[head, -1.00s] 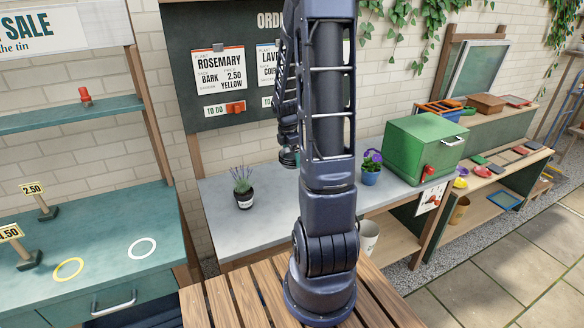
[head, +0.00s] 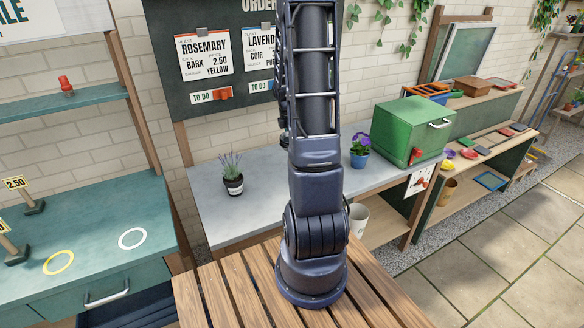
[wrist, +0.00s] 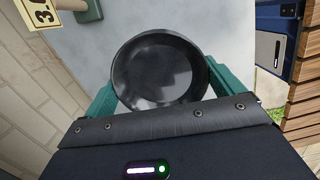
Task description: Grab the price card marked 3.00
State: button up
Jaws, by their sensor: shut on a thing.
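A yellow price card (wrist: 40,10) shows in the wrist view at the top left, cut by the frame; I read "3.0" on it. A wooden post and a green base (wrist: 90,10) show beside it. My gripper (wrist: 158,86) has its green fingers on either side of a black round dish-like thing (wrist: 155,75) and is shut on it. The card is apart from the fingers. In the head view my arm hides the gripper, and I cannot make out the 3.00 card there.
A price card marked 2.50 (head: 14,183) stands on the green counter (head: 95,205) at left, with another card cut off at the edge. A lavender pot (head: 232,184), a purple-flowered pot (head: 360,160) and a green box (head: 412,130) stand on the grey bench (head: 260,215).

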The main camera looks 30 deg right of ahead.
notch_tip(320, 180, down, 14)
jog(key=shift+r, duration=0.1)
dwell(0.6)
jog(key=o, duration=1.1)
jog(key=shift+f, duration=0.2)
jog(key=shift+c, duration=0.2)
